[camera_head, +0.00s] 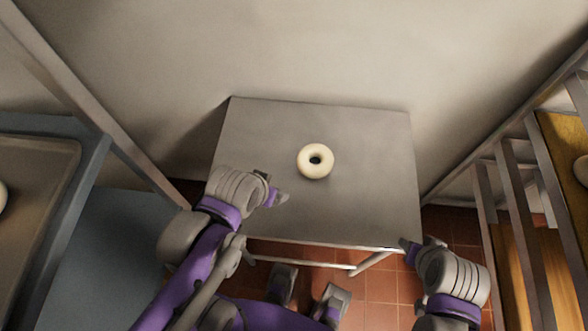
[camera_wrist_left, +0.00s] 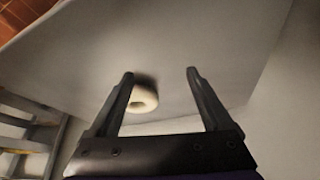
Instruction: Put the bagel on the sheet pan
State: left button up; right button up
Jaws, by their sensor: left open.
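A pale bagel (camera_head: 315,160) lies flat on the grey metal table (camera_head: 370,200), near its middle. My left gripper (camera_head: 277,196) is over the table's left front part, to the lower left of the bagel and apart from it. In the left wrist view the left gripper (camera_wrist_left: 160,75) is open and empty, and the bagel (camera_wrist_left: 143,97) shows beyond the left finger, partly covered by it. My right gripper (camera_head: 408,244) is at the table's front right corner; its jaws are too small to read. A shallow tray, apparently the sheet pan (camera_head: 45,205), is at the far left.
A pale round item (camera_head: 2,195) sits in the tray, cut by the picture edge. A blue-grey surface (camera_head: 120,245) lies right of the tray. A metal rack (camera_head: 515,190) with wooden boards stands at the right. The table is otherwise clear, with a wall behind.

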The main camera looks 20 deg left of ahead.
pick_arm(q)
jog(key=w+d+r+g+p, duration=0.25)
jog(key=w+d+r, duration=0.2)
jog(key=w, duration=0.35)
jog(key=r+m+g, duration=0.1)
jog(key=r+g, duration=0.1)
jog(key=g, duration=0.1)
send_over(327, 163)
jog(key=shift+t, duration=0.25)
jog(key=f, duration=0.5)
jog(key=shift+s+a+f, duration=0.1)
jog(key=shift+a+f, duration=0.1)
jog(key=shift+a, duration=0.2)
jog(key=shift+d+f+b, duration=0.2)
jog(key=shift+f, duration=1.2)
jog(key=shift+d+f+b, duration=0.15)
jog(key=shift+f+b, duration=0.05)
jog(key=shift+f, duration=1.15)
jog(key=shift+c, duration=0.2)
grip_shut()
